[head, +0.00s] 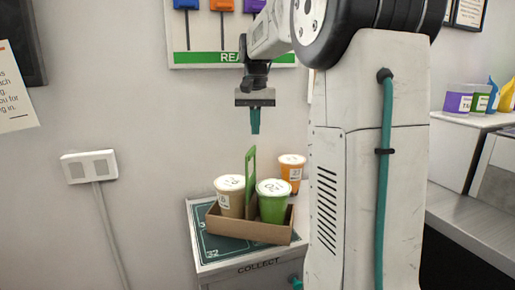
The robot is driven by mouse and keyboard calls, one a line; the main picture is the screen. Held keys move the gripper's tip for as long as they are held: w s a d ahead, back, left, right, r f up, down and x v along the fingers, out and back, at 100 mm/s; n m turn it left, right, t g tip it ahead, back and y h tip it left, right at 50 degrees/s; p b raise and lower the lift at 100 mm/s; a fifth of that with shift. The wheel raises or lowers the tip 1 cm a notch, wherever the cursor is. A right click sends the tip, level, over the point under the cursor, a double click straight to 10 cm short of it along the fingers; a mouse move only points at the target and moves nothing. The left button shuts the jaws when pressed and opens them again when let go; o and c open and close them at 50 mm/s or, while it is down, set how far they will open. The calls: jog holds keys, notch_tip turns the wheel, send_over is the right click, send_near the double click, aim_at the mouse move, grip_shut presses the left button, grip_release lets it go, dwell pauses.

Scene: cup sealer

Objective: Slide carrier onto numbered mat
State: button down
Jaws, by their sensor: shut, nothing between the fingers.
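The carrier (241,227) is a brown cardboard tray with an upright green handle (250,180). It holds a tan lidded cup (229,203) and a green lidded cup (272,208). The carrier stands upright, over part of the dark teal numbered mat (207,246), on a small white stand. The mat shows at the carrier's left and front, with a "32" at its near left corner; the carrier covers the rest. My gripper (255,132) points down, shut and empty, well above the carrier and apart from the handle.
An orange lidded cup (292,172) stands behind the carrier at the right. The stand's front edge is marked "COLLECT" (259,266). A wall board with coloured tags (222,58) hangs behind my gripper. A counter (470,220) runs along the right.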

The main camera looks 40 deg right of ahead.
aim_at(255, 160)
jog(key=shift+s+a+f, duration=0.5)
jog(key=shift+f, duration=1.1)
jog(key=shift+s+a+f, duration=0.45)
jog(key=shift+f, duration=1.1)
jog(key=shift+s+a+f, duration=0.5)
jog(key=shift+f, duration=1.1)
jog(key=s+a, duration=0.4)
jog(key=shift+s+a, duration=0.15)
jog(key=shift+a, duration=0.1)
